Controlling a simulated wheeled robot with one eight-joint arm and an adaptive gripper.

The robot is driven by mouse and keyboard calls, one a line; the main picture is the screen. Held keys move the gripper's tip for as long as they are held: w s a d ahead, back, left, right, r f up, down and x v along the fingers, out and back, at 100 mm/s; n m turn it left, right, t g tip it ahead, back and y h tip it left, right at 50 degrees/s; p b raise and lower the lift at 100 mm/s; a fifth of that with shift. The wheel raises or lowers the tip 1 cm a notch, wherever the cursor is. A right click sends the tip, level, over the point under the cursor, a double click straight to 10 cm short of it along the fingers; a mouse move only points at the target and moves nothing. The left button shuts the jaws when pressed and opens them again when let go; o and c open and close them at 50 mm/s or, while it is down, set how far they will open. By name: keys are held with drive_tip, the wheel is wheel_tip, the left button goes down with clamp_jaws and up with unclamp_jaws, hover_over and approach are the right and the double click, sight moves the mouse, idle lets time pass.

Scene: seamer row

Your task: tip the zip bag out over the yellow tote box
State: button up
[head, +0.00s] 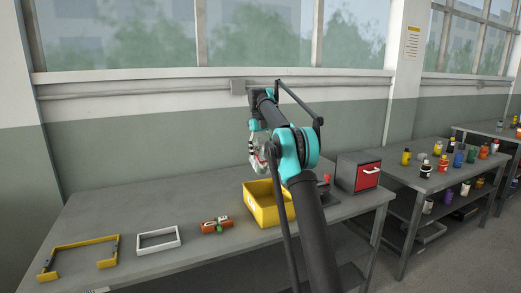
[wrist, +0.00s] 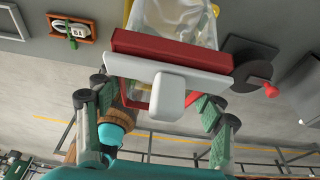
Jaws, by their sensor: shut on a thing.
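The zip bag (wrist: 175,25) is clear, with a dark red strip (wrist: 170,52) and a pale bar with a rounded grip. In the wrist view it reaches from between my fingers to the top edge. My gripper (wrist: 157,103) is shut on its grip end. In the head view my gripper (head: 260,155) is above the yellow tote box (head: 262,212), and the bag is mostly hidden by my arm. In the wrist view a yellow edge of the tote box (wrist: 128,10) shows behind the bag. I cannot make out the bag's contents.
Left of the tote box are an orange holder (head: 215,225), a white frame (head: 158,240) and a yellow frame (head: 75,257). A grey box with a red drawer front (head: 367,176) stands to its right. Another bench holds several bottles (head: 443,163).

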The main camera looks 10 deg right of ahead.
sight(267, 156)
drive_tip(key=shift+w, duration=0.3)
drive_tip(key=shift+s+d+f+t+y, duration=0.1)
drive_tip(key=shift+s+t+y, duration=0.2)
drive_tip(key=shift+t, duration=0.65)
drive_tip(key=shift+s+d+f+t+y, duration=0.1)
drive_tip(key=shift+s+t+y, duration=0.2)
drive_tip(key=shift+t, duration=0.65)
drive_tip(key=t, duration=0.2)
drive_tip(key=s+t+y, duration=0.1)
drive_tip(key=shift+d+f+t, duration=0.2)
drive_tip(key=shift+f+t, duration=0.15)
drive_tip(key=shift+t, duration=0.05)
drive_tip(key=t, duration=0.1)
drive_tip(key=s+t+y, duration=0.1)
drive_tip(key=s+r+t, duration=0.1)
drive_tip(key=t, duration=0.1)
drive_tip(key=shift+d+y, duration=0.3)
drive_tip(key=shift+d, duration=0.05)
drive_tip(key=t, duration=0.1)
drive_tip(key=s+t+y, duration=0.1)
drive_tip(key=t, duration=0.1)
drive_tip(key=shift+s+d+r, duration=0.2)
drive_tip(key=shift+r, duration=0.1)
drive_tip(key=shift+s+d+f+t+y, duration=0.15)
drive_tip(key=shift+s+t+y, duration=0.4)
drive_tip(key=shift+t, duration=0.75)
drive_tip(key=shift+s+d+f+t+y, duration=0.1)
drive_tip(key=shift+s+d+t+y, duration=0.15)
drive_tip(key=shift+s+t, duration=0.8)
